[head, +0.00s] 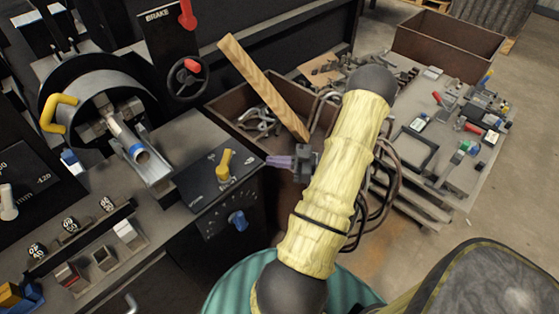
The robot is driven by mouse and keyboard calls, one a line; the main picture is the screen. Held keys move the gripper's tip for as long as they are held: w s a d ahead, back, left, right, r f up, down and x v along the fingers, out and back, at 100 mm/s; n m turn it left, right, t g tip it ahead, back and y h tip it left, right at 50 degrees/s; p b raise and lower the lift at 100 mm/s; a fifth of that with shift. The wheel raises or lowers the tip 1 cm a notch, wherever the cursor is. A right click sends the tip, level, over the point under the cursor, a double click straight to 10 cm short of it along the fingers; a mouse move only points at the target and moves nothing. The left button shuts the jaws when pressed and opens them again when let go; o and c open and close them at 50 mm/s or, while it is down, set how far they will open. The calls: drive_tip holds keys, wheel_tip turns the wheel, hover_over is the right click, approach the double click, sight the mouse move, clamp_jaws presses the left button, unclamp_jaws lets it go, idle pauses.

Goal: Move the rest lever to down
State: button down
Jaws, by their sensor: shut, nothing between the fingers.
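A short yellow lever (225,165) stands up from the sloped black panel (203,190) at the centre left. Small white lettering sits in front of its base and seems to read "REST", though it is hard to make out. My gripper (268,161) is just right of the panel, its purple fingers shut and pointing left towards the lever. The fingertips are apart from the lever by a short gap, near the panel's right edge. My arm, in a pale yellow sleeve, hides what lies behind it.
A blue knob (238,221) is on the panel's front face. A wooden plank (263,86) leans out of a brown bin (228,107) behind my gripper. A yellow handle (57,112) and a metal trough (148,165) are at left. A cluttered pallet table (463,165) stands at right.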

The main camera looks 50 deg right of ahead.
sight(230, 158)
drive_tip(key=x, duration=1)
drive_tip(key=shift+w+a, duration=0.15)
drive_tip(key=shift+a, duration=0.1)
